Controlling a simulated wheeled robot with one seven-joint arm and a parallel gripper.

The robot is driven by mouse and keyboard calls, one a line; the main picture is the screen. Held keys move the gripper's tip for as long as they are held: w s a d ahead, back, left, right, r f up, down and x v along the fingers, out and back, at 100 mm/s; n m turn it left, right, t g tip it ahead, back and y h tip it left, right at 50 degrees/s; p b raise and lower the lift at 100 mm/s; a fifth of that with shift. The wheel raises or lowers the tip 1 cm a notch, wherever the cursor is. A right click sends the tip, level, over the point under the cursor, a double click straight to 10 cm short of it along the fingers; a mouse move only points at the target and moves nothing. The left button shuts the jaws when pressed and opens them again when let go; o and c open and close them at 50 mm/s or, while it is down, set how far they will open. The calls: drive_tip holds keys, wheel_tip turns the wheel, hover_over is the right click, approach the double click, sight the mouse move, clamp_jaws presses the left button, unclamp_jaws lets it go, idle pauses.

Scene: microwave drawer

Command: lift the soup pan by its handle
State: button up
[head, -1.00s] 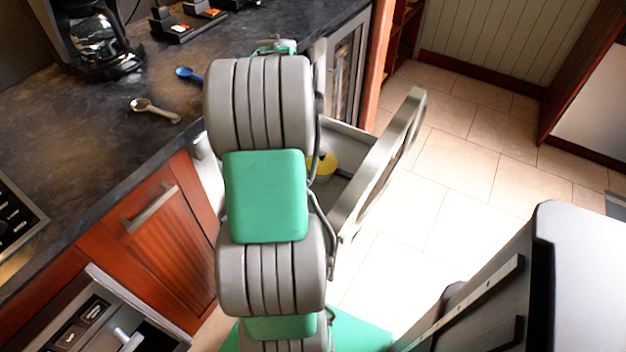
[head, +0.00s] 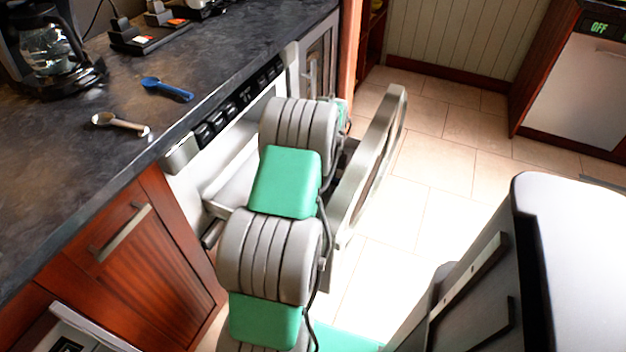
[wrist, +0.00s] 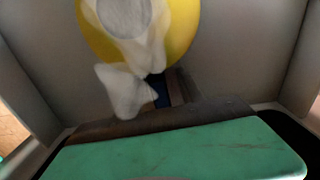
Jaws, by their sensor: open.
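The soup pan (wrist: 186,28) is yellow and lies inside the open drawer, near the top of the wrist view. Pale shapes cover part of it, so its outline is only partly seen. A short dark blue piece of its handle (wrist: 160,94) shows below the pan. My gripper (wrist: 156,90) is open over the handle area, close to it. I cannot tell whether the fingers touch the handle or stand on both sides of it. In the head view my arm hides the pan and the gripper.
The microwave drawer (head: 370,165) is pulled out, with its front panel standing to the right of my arm. The drawer walls (wrist: 295,45) are close on both sides. The dark counter (head: 60,180) holds a blue spoon (head: 166,89), a grey spoon (head: 121,124) and a coffee maker (head: 50,50).

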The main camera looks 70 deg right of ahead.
drive_tip(key=shift+c, duration=0.5)
clamp_jaws()
drive_tip(key=shift+r, duration=0.1)
